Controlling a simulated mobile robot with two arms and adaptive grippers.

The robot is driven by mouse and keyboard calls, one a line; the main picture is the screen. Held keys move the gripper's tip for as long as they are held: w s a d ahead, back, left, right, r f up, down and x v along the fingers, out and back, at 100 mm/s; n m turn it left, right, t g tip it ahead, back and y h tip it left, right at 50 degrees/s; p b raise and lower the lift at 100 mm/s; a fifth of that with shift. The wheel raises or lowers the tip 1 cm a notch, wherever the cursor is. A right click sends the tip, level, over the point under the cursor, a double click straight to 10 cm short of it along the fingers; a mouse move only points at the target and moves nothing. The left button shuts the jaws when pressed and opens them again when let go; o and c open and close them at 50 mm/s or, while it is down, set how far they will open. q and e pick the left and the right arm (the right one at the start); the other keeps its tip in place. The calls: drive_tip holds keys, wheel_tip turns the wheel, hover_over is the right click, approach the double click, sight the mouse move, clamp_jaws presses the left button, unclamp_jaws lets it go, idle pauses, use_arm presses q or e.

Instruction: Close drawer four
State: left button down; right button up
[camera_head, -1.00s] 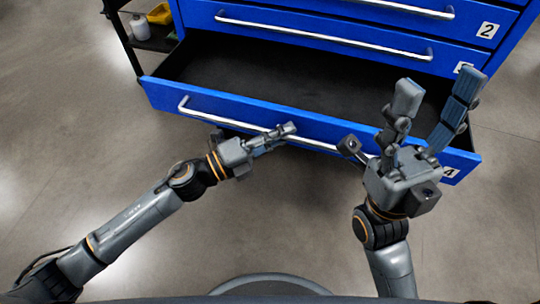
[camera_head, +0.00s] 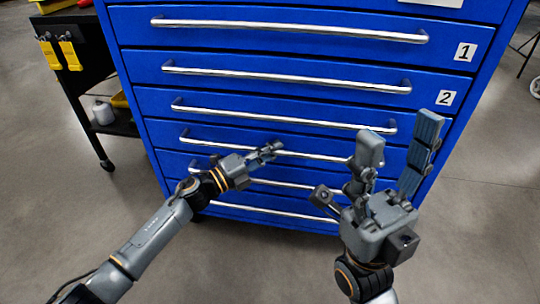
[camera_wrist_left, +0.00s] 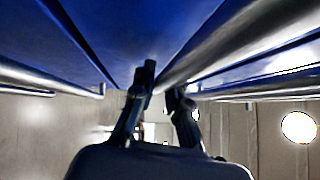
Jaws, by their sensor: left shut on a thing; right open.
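Drawer four (camera_head: 225,132) is the fourth blue drawer from the top of the cabinet. Its front looks flush with the drawers around it, and no open interior shows. Its number label is not visible, and my right gripper covers part of its right side. My left gripper (camera_head: 270,151) is shut on the silver bar handle (camera_head: 212,143) of drawer four. In the left wrist view the fingers (camera_wrist_left: 162,90) meet around the handle (camera_wrist_left: 215,42). My right gripper (camera_head: 400,133) is open and empty, fingers pointing up, in front of the cabinet's right side.
Drawers one (camera_head: 300,47) and two (camera_head: 290,92) above are shut, as are the others in view. A black cart (camera_head: 85,80) with yellow items and a white bottle (camera_head: 103,112) stands left of the cabinet. The grey floor (camera_head: 60,200) in front is clear.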

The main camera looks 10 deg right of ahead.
use_arm(q)
drive_tip(key=shift+w+a+r, duration=0.1)
drive_tip(key=shift+w+r, duration=0.05)
drive_tip(key=shift+w, duration=0.05)
drive_tip(key=c, duration=1.6)
unclamp_jaws()
drive_tip(key=shift+o, duration=1.3)
drive_tip(key=shift+w+d, duration=0.1)
drive_tip(key=shift+d, duration=0.1)
drive_tip(key=shift+a+f, duration=0.2)
drive_tip(key=v, duration=1.1)
drive_tip(key=shift+s+a, duration=0.25)
drive_tip(key=shift+s, duration=0.05)
